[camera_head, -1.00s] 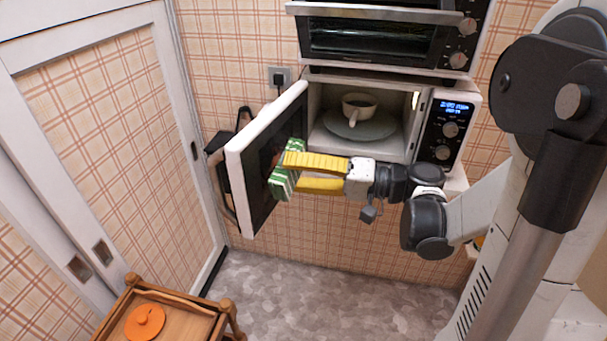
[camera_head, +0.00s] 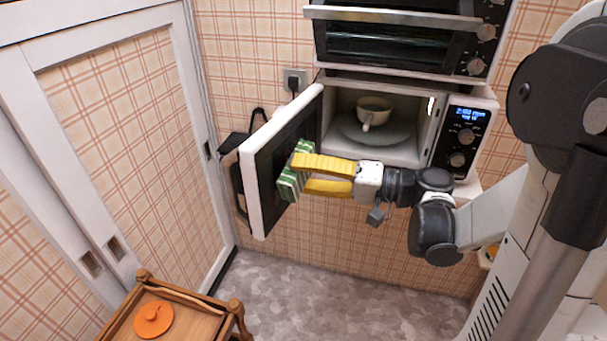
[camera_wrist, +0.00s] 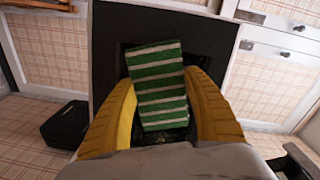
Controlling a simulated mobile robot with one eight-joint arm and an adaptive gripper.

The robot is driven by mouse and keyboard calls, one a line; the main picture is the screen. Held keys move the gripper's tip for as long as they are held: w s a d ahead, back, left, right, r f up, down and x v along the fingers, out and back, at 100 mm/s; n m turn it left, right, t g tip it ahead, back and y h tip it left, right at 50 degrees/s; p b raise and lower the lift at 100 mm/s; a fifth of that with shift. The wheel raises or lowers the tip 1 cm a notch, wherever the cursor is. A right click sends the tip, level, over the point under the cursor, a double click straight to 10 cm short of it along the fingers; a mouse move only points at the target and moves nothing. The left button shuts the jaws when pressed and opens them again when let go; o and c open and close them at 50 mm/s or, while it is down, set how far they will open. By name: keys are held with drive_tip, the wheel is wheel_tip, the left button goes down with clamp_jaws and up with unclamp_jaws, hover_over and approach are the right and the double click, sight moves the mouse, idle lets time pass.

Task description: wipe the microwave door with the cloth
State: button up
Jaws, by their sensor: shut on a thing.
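The microwave door (camera_head: 256,205) stands wide open, its dark inner face toward my arm. My gripper (camera_head: 300,174) has yellow fingers and is shut on the green and white striped cloth (camera_head: 289,184). The cloth is at the inner face of the door, around the middle of its height; whether it presses on the glass I cannot tell. In the wrist view the cloth (camera_wrist: 158,85) sits between the two yellow fingers in front of the dark door panel (camera_wrist: 110,40). The microwave (camera_head: 470,135) has its cavity open.
A cup (camera_head: 372,110) stands on the plate (camera_head: 352,129) inside the microwave. An oven (camera_head: 400,45) is above it. A wooden cart (camera_head: 190,325) with an orange lid (camera_head: 154,319) is at lower left. A black bag (camera_head: 231,142) hangs behind the door. The grey floor between is clear.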

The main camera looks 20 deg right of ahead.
drive_tip(key=shift+x, duration=1.4)
drive_tip(key=shift+w+d+r, duration=0.1)
drive_tip(key=shift+w+d, duration=0.1)
drive_tip(key=shift+w+d+b, duration=0.45)
drive_tip(key=shift+w+d, duration=0.85)
drive_tip(key=shift+d, duration=0.25)
drive_tip(key=shift+s+a, duration=1.45)
drive_tip(key=shift+s, duration=0.05)
drive_tip(key=shift+d, duration=0.1)
drive_tip(key=shift+s+a+v, duration=0.1)
drive_tip(key=shift+s+v, duration=0.05)
drive_tip(key=shift+v, duration=0.8)
drive_tip(key=shift+s+a+v, duration=0.1)
drive_tip(key=shift+s+v, duration=0.05)
drive_tip(key=shift+v, duration=0.8)
drive_tip(key=shift+s+a+v, duration=0.1)
drive_tip(key=shift+s+v, duration=0.05)
drive_tip(key=shift+v, duration=0.85)
drive_tip(key=shift+d, duration=0.1)
drive_tip(key=shift+s+v, duration=0.2)
drive_tip(key=shift+v, duration=1.15)
